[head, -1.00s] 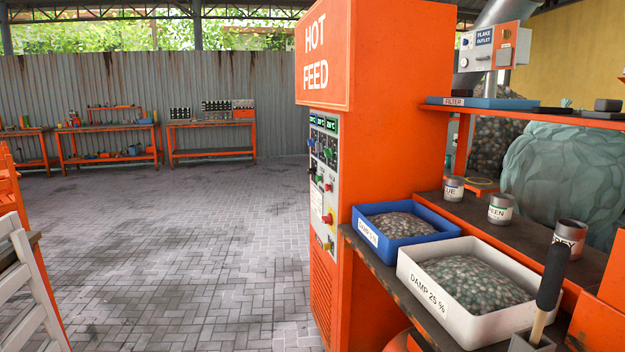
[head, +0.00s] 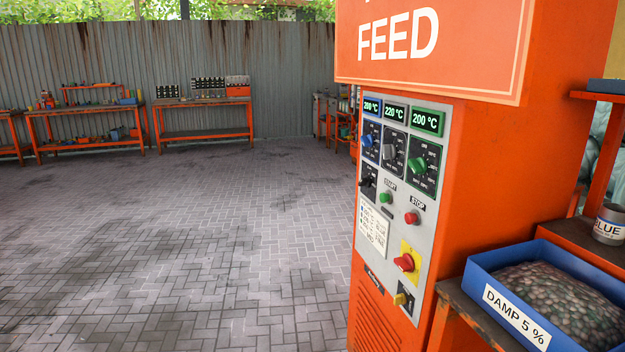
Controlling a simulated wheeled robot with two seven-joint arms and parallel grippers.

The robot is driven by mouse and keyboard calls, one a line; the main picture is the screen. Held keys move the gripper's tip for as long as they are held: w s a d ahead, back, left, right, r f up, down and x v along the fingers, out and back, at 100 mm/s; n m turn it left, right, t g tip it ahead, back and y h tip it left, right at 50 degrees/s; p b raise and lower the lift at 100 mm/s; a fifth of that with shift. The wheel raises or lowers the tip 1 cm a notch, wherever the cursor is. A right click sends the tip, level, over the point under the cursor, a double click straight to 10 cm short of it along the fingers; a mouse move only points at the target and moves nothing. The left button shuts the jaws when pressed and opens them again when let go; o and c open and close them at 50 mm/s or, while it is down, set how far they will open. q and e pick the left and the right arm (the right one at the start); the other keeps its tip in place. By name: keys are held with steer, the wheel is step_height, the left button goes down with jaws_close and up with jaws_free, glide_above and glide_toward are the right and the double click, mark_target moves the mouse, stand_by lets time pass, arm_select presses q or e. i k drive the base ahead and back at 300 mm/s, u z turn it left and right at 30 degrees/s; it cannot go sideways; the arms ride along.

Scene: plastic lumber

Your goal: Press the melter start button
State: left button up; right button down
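The green start button (head: 386,198) sits on the grey control panel (head: 432,236) of the orange HOT FEED cabinet (head: 490,160), under a START label. A red stop button (head: 411,218) is to its right, under a STOP label. Above are three temperature displays reading about 200, 220 and 200 °C, with blue, grey and green knobs below them. Neither of my grippers shows in the head view.
A shelf at the right holds a blue tray of flakes labelled DAMP 5 % (head: 515,318) and a can labelled BLUE (head: 609,224). The paved floor (head: 200,240) left of the cabinet is clear. Orange workbenches (head: 90,125) stand along the corrugated back wall.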

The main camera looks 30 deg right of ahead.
mark_target(384, 197)
steer(key=z, duration=0.3)
steer(key=i, duration=1.2)
steer(key=z, duration=0.35)
